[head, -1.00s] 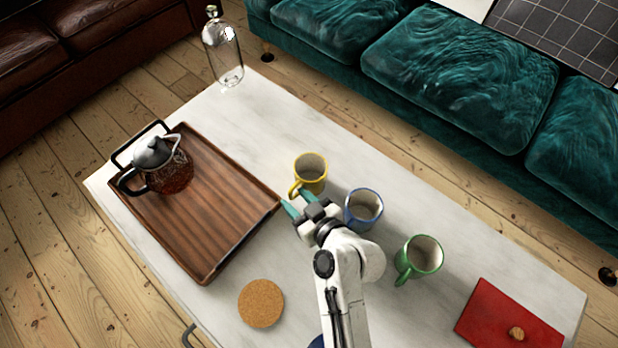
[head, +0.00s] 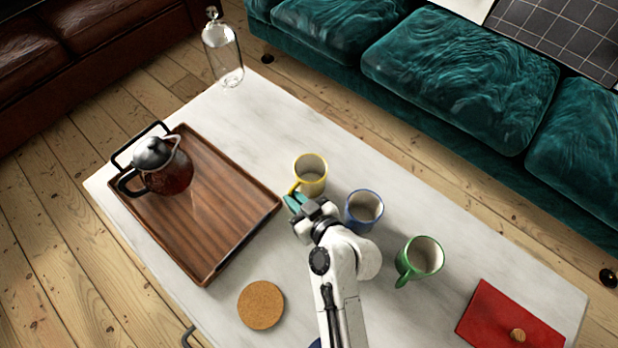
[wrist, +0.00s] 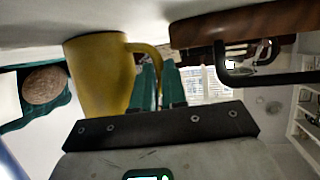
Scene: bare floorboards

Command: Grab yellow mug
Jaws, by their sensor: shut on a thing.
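The yellow mug (head: 311,176) stands on the white marble table (head: 262,128), with its handle toward my gripper. My gripper (head: 293,202) is at the mug's handle side, its teal fingers closed together around the handle. In the wrist view the yellow mug (wrist: 99,76) fills the left middle, and its handle runs to the teal fingers of my gripper (wrist: 160,84). The fingers hide part of the handle.
A blue mug (head: 364,209) stands close right of my gripper, and a green mug (head: 423,257) farther right. A wooden tray (head: 216,200) with a teapot (head: 163,166) lies left. A cork coaster (head: 261,304), red book (head: 508,322) and glass bottle (head: 222,52) are also here.

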